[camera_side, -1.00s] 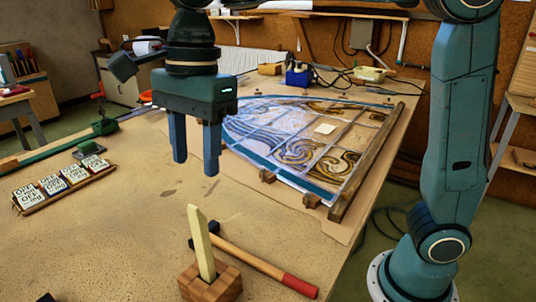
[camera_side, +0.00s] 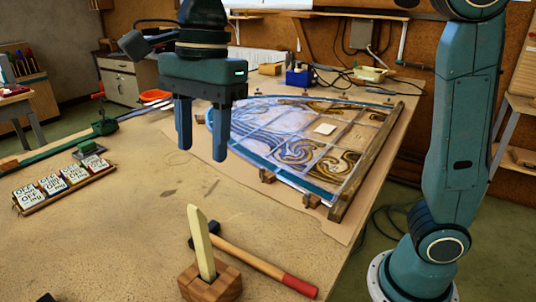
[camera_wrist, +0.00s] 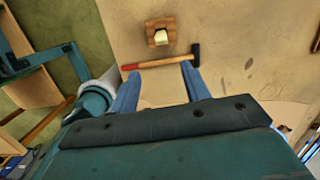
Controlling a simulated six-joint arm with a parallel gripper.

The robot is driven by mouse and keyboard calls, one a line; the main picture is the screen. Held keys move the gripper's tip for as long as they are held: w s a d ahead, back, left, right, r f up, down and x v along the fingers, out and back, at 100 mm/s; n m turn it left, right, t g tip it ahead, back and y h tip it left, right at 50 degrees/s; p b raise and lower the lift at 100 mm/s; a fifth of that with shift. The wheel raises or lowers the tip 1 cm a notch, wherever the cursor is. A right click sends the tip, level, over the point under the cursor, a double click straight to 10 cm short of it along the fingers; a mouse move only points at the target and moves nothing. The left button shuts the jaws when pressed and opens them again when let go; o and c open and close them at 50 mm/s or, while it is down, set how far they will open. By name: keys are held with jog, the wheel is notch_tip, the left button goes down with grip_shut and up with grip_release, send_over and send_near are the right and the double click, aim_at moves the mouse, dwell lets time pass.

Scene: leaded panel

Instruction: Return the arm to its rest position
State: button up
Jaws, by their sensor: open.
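My gripper (camera_side: 202,135) hangs over the workbench in the side view, its two blue fingers pointing down and apart, with nothing between them. It is above the bench to the left of the leaded panel (camera_side: 290,150). In the wrist view my gripper (camera_wrist: 160,85) also shows open and empty. A hammer (camera_side: 250,259) with a red handle end lies on the bench below; it also shows in the wrist view (camera_wrist: 150,63) beyond the fingertips. A wooden block (camera_side: 212,284) holding an upright pale stick (camera_side: 201,243) stands beside the hammer.
A tray of labelled tiles (camera_side: 63,184) lies at the left of the bench. A green tool (camera_side: 104,125) on a long bar, an orange bowl (camera_side: 156,96) and a blue box (camera_side: 299,76) sit farther back.

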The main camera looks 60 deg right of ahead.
jog(key=s+d+f+n+t, duration=0.2)
jog(key=s+d+f+n, duration=0.2)
jog(key=s+d+n, duration=0.3)
jog(key=s+d+f+n+t+h, duration=0.1)
jog(key=s+d+f+n+t, duration=0.2)
jog(key=d+n, duration=0.7)
jog(key=s+d+f, duration=0.2)
jog(key=s, duration=0.2)
jog(key=shift+s+d+h, duration=0.2)
jog(key=shift+s+h, duration=0.05)
jog(key=shift+h, duration=0.05)
jog(key=o, duration=0.6)
jog(key=shift+r, duration=0.1)
jog(key=o, duration=0.3)
jog(key=shift+w+a+r, duration=0.1)
jog(key=shift+w+r, duration=0.05)
jog(key=shift+o, duration=1.3)
jog(key=shift+w+a+r, duration=0.15)
jog(key=shift+w+r, duration=0.1)
jog(key=g, duration=0.5)
send_near(195, 206)
jog(key=shift+w+f, duration=0.1)
jog(key=shift+w, duration=0.15)
jog(key=shift+f, duration=0.1)
jog(key=shift+f, duration=4.95)
